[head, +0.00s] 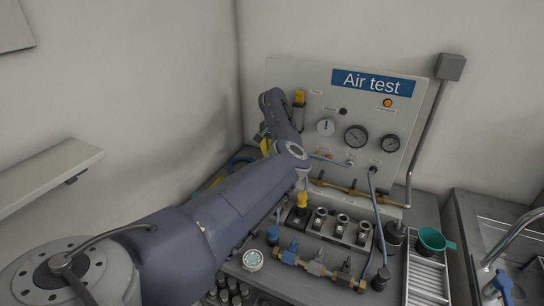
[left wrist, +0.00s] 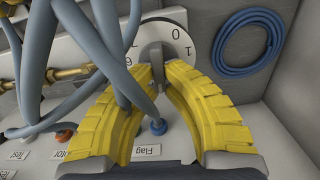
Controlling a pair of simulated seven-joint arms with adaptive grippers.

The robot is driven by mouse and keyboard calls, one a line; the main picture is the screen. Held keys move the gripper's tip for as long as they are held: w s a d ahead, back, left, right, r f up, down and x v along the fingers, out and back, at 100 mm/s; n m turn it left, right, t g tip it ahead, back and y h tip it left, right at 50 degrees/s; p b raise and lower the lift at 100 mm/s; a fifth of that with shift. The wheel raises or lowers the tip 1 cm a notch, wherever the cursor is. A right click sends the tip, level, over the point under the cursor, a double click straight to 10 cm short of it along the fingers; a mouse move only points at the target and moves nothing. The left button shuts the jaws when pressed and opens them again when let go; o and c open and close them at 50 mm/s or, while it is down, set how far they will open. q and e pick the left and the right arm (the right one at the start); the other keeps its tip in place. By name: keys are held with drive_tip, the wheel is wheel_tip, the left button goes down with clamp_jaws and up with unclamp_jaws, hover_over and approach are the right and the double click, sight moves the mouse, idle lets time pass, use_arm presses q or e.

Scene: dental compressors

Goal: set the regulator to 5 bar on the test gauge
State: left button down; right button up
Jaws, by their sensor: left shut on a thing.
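The Air test panel (head: 290,75) stands against the back wall. Two round gauges with dark rims, the middle gauge (head: 356,137) and the right gauge (head: 390,144), are on it, beside a white dial (head: 326,127); their readings are too small to tell. In the left wrist view my left gripper (left wrist: 157,64) has its yellow fingers shut on a grey knob (left wrist: 154,48) in front of a white numbered scale (left wrist: 176,22), which shows upside down with 0 and 1 readable. In the head view my left arm hides most of that gripper and the knob. My right gripper is not in view.
Blue-grey hoses (left wrist: 98,50) cross close to the left finger. A coiled blue hose (left wrist: 250,42) hangs to the right. In the head view, a bench with metal fittings (head: 340,225), a loose round gauge (head: 252,260) and a green funnel (head: 432,240) lies below the panel.

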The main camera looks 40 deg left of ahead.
use_arm(q)
drive_tip(key=m, duration=0.5)
drive_tip(key=shift+d+f+m, duration=0.1)
drive_tip(key=shift+d+m, duration=0.2)
drive_tip(key=shift+d, duration=0.1)
drive_tip(key=m, duration=0.5)
drive_tip(key=shift+s+d, duration=0.2)
drive_tip(key=shift+d, duration=0.1)
drive_tip(key=shift+m, duration=0.3)
drive_tip(key=c, duration=1.5)
unclamp_jaws()
wheel_tip(320, 180, up, 12)
drive_tip(key=shift+r, duration=0.1)
drive_tip(key=shift+a, duration=0.1)
